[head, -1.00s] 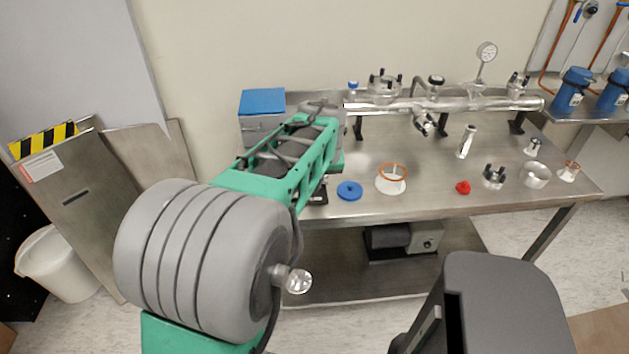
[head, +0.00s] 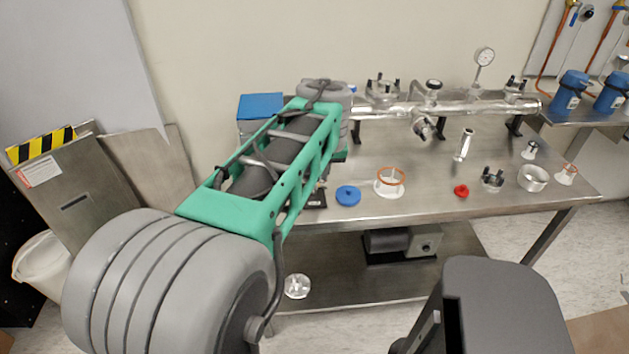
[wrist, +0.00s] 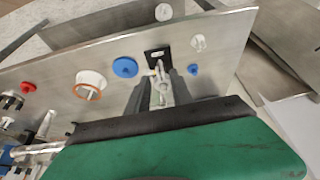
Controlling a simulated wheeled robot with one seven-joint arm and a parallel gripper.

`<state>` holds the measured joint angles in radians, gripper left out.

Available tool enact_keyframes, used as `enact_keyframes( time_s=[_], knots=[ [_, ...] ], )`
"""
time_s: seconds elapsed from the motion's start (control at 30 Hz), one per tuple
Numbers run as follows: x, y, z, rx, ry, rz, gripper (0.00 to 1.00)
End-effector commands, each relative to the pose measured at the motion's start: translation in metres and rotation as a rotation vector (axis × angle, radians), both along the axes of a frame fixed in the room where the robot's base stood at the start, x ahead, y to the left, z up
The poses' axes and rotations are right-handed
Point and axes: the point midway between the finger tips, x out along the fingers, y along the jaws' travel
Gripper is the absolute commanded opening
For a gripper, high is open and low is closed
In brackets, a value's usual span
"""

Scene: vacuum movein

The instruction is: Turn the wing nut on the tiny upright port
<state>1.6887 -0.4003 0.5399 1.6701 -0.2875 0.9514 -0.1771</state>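In the wrist view, a small pale metal fitting (wrist: 160,88), seemingly the tiny port with its clamp, shows between the dark fingers of my gripper (wrist: 161,82). The fingers stand apart on either side of it; contact cannot be told. The wing nut is too small to make out. A black plate with a pale opening (wrist: 157,54) lies just beyond the fingertips. In the head view this black plate (head: 316,199) shows partly at the table's front left. My arm hides the gripper and the fitting there.
The steel table (head: 430,190) carries a blue disc (head: 348,195), a white funnel-like part with an orange ring (head: 390,182) and a red piece (head: 461,191). A long metal tube manifold (head: 465,106) runs along the back. A blue-topped box (head: 261,107) stands behind my arm.

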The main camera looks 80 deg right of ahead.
Motion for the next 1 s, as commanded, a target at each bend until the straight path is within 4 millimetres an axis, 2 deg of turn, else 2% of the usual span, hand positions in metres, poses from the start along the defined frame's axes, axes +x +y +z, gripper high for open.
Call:
enact_keyframes(
  time_s=[0.1,0.3,0.37,0.47,0.57,0.6,0.67,0.7,0.77,0.8,0.87,0.9,0.97,1.0],
  knots=[
    [-0.002,0.004,0.008,0.001,0.001,-0.001,0.27],
    [-0.002,0.004,0.008,0.002,0.0,-0.001,0.27],
    [0.0,0.004,0.008,0.002,0.0,0.001,0.23],
    [0.021,0.01,0.006,0.007,-0.001,0.04,0.15],
    [0.078,0.03,0.0,0.021,-0.001,0.148,0.07],
    [0.108,0.046,-0.004,0.031,0.0,0.21,0.04],
    [0.156,0.077,-0.011,0.046,0.005,0.316,0.0],
    [0.186,0.103,-0.016,0.055,0.009,0.391,0.0],
    [0.223,0.146,-0.024,0.072,0.02,0.5,0.0],
    [0.243,0.176,-0.03,0.079,0.027,0.574,0.0],
    [0.267,0.223,-0.039,0.091,0.04,0.683,0.0],
    [0.278,0.254,-0.045,0.097,0.052,0.756,0.0],
    [0.289,0.302,-0.054,0.105,0.069,0.865,0.0],
    [0.291,0.332,-0.061,0.109,0.081,0.936,0.0]
  ],
)
